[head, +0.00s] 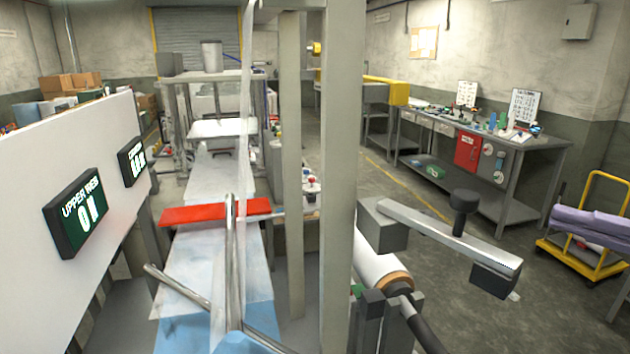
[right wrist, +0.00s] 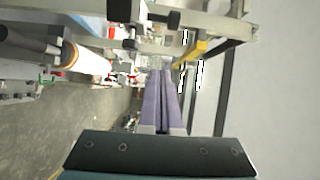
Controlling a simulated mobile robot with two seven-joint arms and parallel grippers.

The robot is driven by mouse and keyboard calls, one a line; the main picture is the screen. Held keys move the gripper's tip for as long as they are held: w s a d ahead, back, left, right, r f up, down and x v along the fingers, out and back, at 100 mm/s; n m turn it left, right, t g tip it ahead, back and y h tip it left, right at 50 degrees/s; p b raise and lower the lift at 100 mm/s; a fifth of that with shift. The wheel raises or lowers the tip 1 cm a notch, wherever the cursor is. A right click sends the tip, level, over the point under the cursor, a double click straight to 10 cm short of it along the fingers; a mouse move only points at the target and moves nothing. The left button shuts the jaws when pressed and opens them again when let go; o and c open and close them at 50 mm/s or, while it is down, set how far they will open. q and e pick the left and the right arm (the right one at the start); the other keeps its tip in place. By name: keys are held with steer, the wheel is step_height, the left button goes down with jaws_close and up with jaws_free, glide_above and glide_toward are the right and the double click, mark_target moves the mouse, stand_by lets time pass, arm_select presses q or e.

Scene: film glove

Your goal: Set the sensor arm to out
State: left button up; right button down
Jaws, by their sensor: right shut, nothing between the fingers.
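A grey bar with an upright black knob (head: 464,200) on it looks like the sensor arm (head: 430,228). In the head view it runs from a grey block beside the tall post out to a dark block at its lower right end. I cannot read whether this stands for in or out. My right gripper (head: 556,212) comes in from the right edge with two purple fingers closed together, apart from the bar and empty. Its fingers also show in the right wrist view (right wrist: 160,74), shut together. My left gripper is not in view.
A film roll with an orange core (head: 395,280) sits below the bar. The tall grey post (head: 343,150) stands left of it. A white panel with a green-lit display (head: 78,212) is at left. A yellow cart (head: 600,190) and a workbench (head: 480,140) stand behind, with open floor between.

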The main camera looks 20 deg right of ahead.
steer(key=r+b+x, duration=0.2)
steer(key=x, duration=0.9)
arm_select(q)
steer(key=p, duration=0.2)
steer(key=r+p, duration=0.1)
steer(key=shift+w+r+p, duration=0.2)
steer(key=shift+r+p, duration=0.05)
steer(key=shift+p, duration=0.1)
arm_select(e)
steer(key=s+a, duration=0.2)
steer(key=s, duration=0.1)
steer(key=shift+a+f, duration=0.15)
steer(key=shift+f, duration=0.2)
